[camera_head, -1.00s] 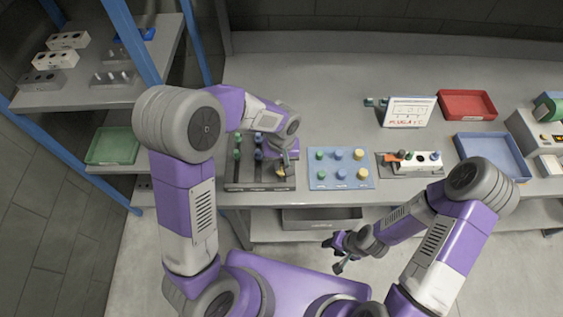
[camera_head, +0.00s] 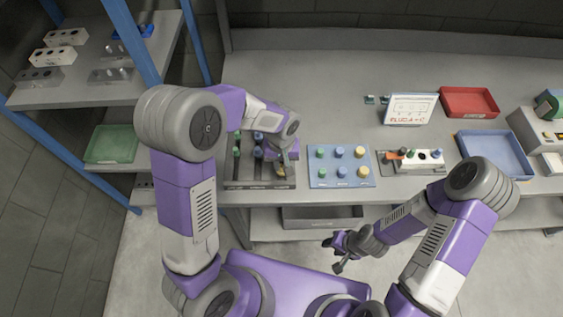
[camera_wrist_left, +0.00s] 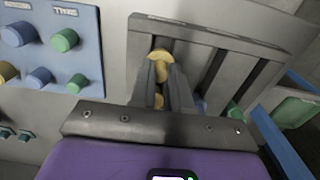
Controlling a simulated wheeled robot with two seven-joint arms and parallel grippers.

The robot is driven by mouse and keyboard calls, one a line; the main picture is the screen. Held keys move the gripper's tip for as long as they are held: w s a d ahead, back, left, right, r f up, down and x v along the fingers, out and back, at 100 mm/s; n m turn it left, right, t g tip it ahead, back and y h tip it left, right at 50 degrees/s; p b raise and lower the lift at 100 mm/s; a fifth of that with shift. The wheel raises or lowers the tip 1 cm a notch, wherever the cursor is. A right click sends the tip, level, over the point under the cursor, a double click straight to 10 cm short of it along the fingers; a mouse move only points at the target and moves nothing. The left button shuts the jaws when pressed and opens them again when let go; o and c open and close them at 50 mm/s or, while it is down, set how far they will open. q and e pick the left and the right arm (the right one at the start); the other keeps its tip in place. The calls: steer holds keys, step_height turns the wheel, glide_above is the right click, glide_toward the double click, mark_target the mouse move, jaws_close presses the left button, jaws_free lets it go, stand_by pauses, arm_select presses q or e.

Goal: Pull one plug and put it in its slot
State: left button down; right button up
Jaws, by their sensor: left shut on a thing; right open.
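My left gripper (camera_wrist_left: 167,92) is shut on a yellow plug (camera_wrist_left: 159,60), at the dark slotted rack (camera_wrist_left: 225,33). In the wrist view the plug overlaps the leftmost groove; I cannot tell how deep it sits. A second yellow piece (camera_wrist_left: 158,101) shows lower between the fingers. In the head view the left gripper (camera_head: 284,165) hides the rack's right part. Green plugs (camera_head: 237,152) and a blue plug (camera_head: 258,152) stand in the rack's other grooves. My right gripper (camera_head: 338,257) is open and empty, in front of the bench.
A blue board (camera_head: 322,180) with green, blue and yellow knobs lies right of the rack. Beyond it are a white block with holes (camera_head: 415,165), a sign (camera_head: 410,108), a red tray (camera_head: 468,101) and a blue tray (camera_head: 491,152).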

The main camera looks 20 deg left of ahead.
arm_select(q)
steer(key=c, duration=1)
jaws_free()
step_height(320, 180, up, 8)
steer(key=shift+f+p, duration=0.2)
steer(key=shift+p, duration=0.45)
steer(key=shift+f, duration=0.1)
